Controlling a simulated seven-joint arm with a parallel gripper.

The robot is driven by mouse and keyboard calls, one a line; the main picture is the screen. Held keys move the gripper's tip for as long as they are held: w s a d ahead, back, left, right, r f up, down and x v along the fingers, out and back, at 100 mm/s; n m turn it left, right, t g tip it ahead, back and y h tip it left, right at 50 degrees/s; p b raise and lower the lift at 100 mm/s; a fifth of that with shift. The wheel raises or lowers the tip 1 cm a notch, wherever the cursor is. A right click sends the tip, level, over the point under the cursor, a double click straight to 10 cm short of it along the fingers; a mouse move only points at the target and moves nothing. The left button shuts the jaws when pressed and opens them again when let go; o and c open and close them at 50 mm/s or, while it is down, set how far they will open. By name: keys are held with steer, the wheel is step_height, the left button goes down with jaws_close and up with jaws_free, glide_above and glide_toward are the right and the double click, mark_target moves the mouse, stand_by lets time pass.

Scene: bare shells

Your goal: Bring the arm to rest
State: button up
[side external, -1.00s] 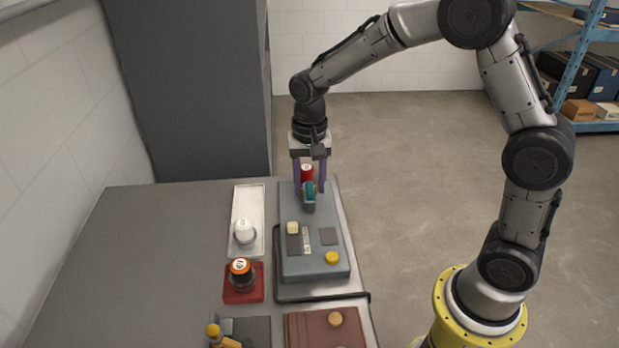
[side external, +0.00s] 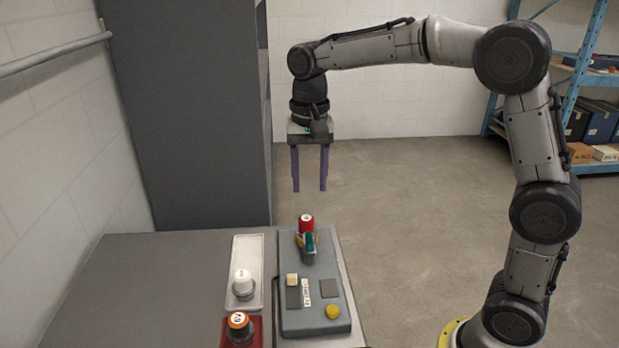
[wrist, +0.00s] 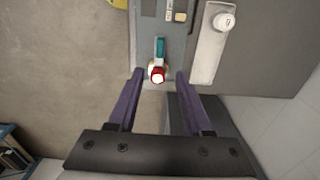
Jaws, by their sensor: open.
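My gripper (side external: 310,186) has two purple fingers pointing down, spread apart with nothing between them. It hangs in the air well above the far end of the grey panel (side external: 318,262). Below it on the panel is a red-topped piece (side external: 306,222) with a teal part (side external: 310,241) at its front. In the wrist view, my gripper (wrist: 160,74) shows open, with the red-topped piece (wrist: 157,76) visible beyond and between the fingertips, apart from them.
A white tray (side external: 244,262) with a white knob (side external: 242,282) lies left of the panel. An orange-and-black knob (side external: 239,326) stands on a red base in front. A dark cabinet (side external: 185,120) stands behind the table. The air around my gripper is clear.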

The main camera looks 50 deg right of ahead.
steer(key=s+r+n+t, duration=0.1)
steer(key=s+r+t, duration=0.2)
steer(key=s+r, duration=0.6)
steer(key=s+d+f+n+t, duration=0.1)
steer(key=s+f+n+t, duration=0.1)
steer(key=s+f+n, duration=0.6)
steer(key=s+f, duration=0.2)
steer(key=s, duration=0.4)
steer(key=shift+s+d+t, duration=0.15)
steer(key=shift+s+t, duration=0.05)
steer(key=shift+t, duration=0.1)
stand_by(0.4)
